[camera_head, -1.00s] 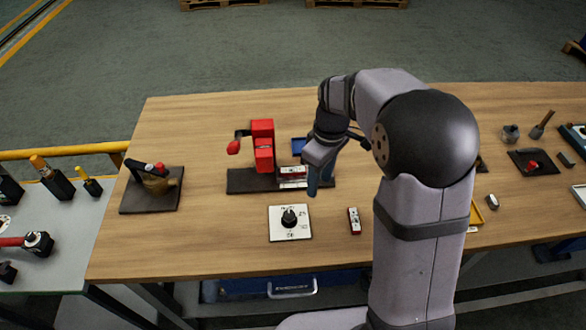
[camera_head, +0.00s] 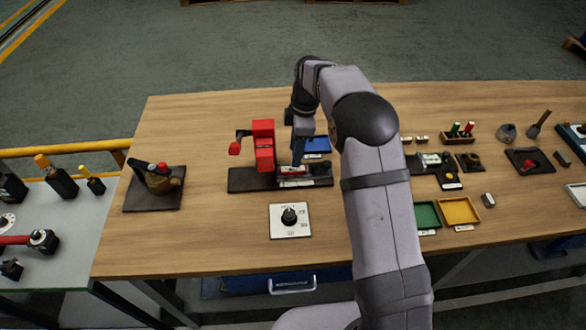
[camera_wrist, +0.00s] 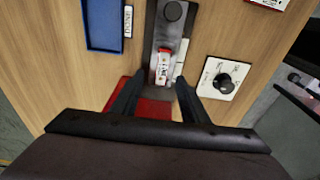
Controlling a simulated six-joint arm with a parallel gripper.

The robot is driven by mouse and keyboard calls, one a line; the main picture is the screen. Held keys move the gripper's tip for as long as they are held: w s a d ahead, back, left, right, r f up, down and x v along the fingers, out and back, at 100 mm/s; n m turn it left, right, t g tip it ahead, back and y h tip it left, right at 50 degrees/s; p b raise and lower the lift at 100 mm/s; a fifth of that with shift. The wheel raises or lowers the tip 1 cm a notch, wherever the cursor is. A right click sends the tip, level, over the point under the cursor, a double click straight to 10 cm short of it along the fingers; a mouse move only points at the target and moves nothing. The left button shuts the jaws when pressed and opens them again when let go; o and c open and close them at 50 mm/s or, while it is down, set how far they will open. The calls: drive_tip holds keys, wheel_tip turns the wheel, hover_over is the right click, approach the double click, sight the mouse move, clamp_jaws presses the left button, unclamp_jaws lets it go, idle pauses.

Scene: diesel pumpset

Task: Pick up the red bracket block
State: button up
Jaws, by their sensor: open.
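A small red block with a white label (camera_head: 293,170) lies on a dark base plate (camera_head: 245,180), just right of an upright red fixture (camera_head: 263,145). The label is too small to read, so I cannot tell for sure that it is the bracket block. My gripper (camera_head: 299,160) points down over the plate at this block. In the wrist view, the open, empty fingers (camera_wrist: 160,92) stand either side of the line to the block (camera_wrist: 163,68), which shows just beyond the tips. The red fixture (camera_wrist: 152,106) is partly hidden below the gripper.
The red fixture stands close on the gripper's left. A blue tray (camera_head: 317,145) lies behind and right of the plate. A white dial panel (camera_head: 290,221) is in front. Green (camera_head: 427,214) and yellow (camera_head: 459,211) trays are on the right. The table's left front is clear.

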sight(293, 170)
drive_tip(key=shift+s+a+f+p, duration=0.15)
drive_tip(key=shift+f+p, duration=0.55)
drive_tip(key=shift+f, duration=0.45)
drive_tip(key=shift+s+a+f+p, duration=0.15)
drive_tip(key=shift+f+p, duration=0.5)
drive_tip(key=shift+f, duration=1.05)
clamp_jaws()
